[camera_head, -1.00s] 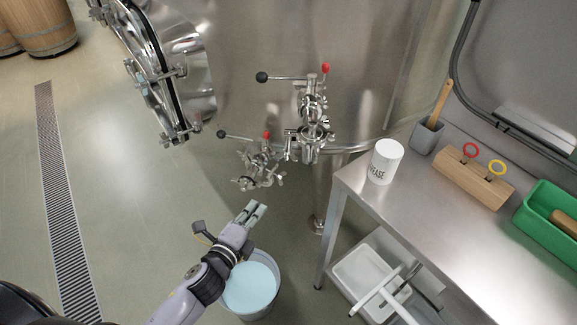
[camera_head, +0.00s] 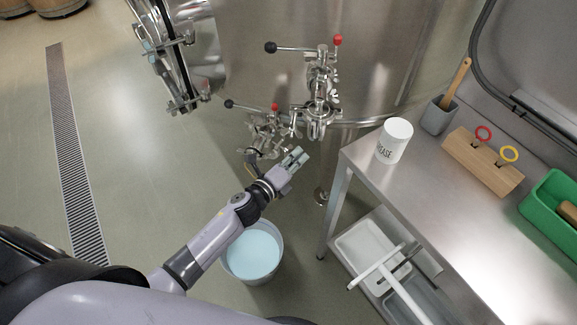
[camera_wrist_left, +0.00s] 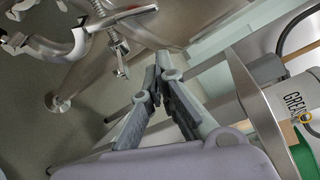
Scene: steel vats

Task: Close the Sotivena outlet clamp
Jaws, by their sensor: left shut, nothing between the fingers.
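Steel outlet fittings with clamps sit low on the vat (camera_head: 270,75). The upper right valve assembly (camera_head: 321,105) has a black-knobbed lever and a red-tipped part. A lower left valve assembly (camera_head: 268,132) has its own black-knobbed lever and clamp parts, partly hidden behind my left arm. No label names the Sotivena clamp. In the left wrist view, curved clamp-like metal parts (camera_wrist_left: 70,45) and a hanging bolt (camera_wrist_left: 119,55) show at upper left. My left gripper (camera_head: 298,156) is shut and empty, just below the fittings, apart from them in the wrist view (camera_wrist_left: 157,65). My right gripper is out of view.
A steel table (camera_head: 405,190) stands to the right, with a grease tin (camera_head: 395,140) near its corner, a wooden block (camera_head: 482,163) and a green crate (camera_head: 540,205). A bucket of pale blue liquid (camera_head: 253,255) stands on the floor below my left arm.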

